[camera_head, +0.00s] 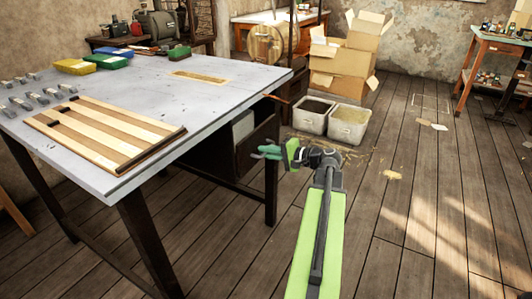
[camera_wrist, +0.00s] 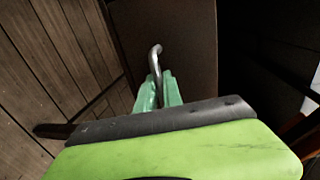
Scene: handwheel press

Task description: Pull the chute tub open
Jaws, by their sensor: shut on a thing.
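The chute tub (camera_head: 257,143) appears to be the dark brown box under the near right end of the grey table. In the wrist view its plain brown front (camera_wrist: 190,45) fills the top middle. A bent metal handle (camera_wrist: 154,53) stands out from that front. My gripper (camera_head: 268,152) is beside the tub, below the tabletop. In the wrist view the green fingers of my gripper (camera_wrist: 160,93) are shut on the handle, whose curved end shows beyond the fingertips. I cannot tell how far the tub is open.
The grey table (camera_head: 215,95) carries a striped wooden board (camera_head: 105,133) and small coloured boxes. Its dark leg (camera_head: 271,195) is close to my gripper. Two grey bins (camera_head: 347,126) and cardboard boxes (camera_head: 343,68) stand behind. The plank floor at the right is mostly free.

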